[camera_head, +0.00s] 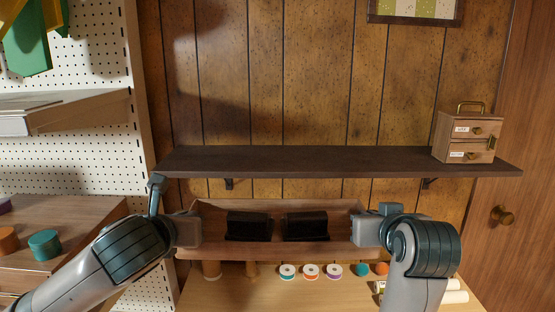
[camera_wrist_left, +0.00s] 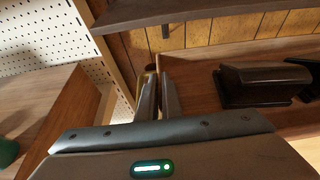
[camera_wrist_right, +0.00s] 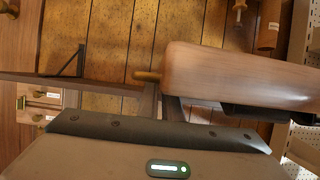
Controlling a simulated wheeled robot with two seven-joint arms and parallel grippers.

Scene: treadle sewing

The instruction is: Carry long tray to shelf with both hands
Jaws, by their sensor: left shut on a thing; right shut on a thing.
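The long wooden tray (camera_head: 280,248) is held level between my two grippers, in front of the wall and below the dark shelf (camera_head: 320,160). Two dark blocks (camera_head: 248,226) (camera_head: 306,226) sit inside it. My left gripper (camera_head: 190,229) is shut on the tray's left end; its fingers (camera_wrist_left: 158,95) also show at the tray wall in the left wrist view. My right gripper (camera_head: 366,230) is shut on the tray's right end. In the right wrist view its fingers (camera_wrist_right: 158,100) meet the tray end (camera_wrist_right: 235,75) beside a small peg. The exact grip contact is partly hidden.
A small wooden drawer box (camera_head: 467,137) stands on the shelf's right end; the rest of the shelf top is clear. Below the tray, a table (camera_head: 300,295) carries several thread spools (camera_head: 311,271). Pegboard shelving (camera_head: 80,115) stands at left, a door (camera_head: 525,150) at right.

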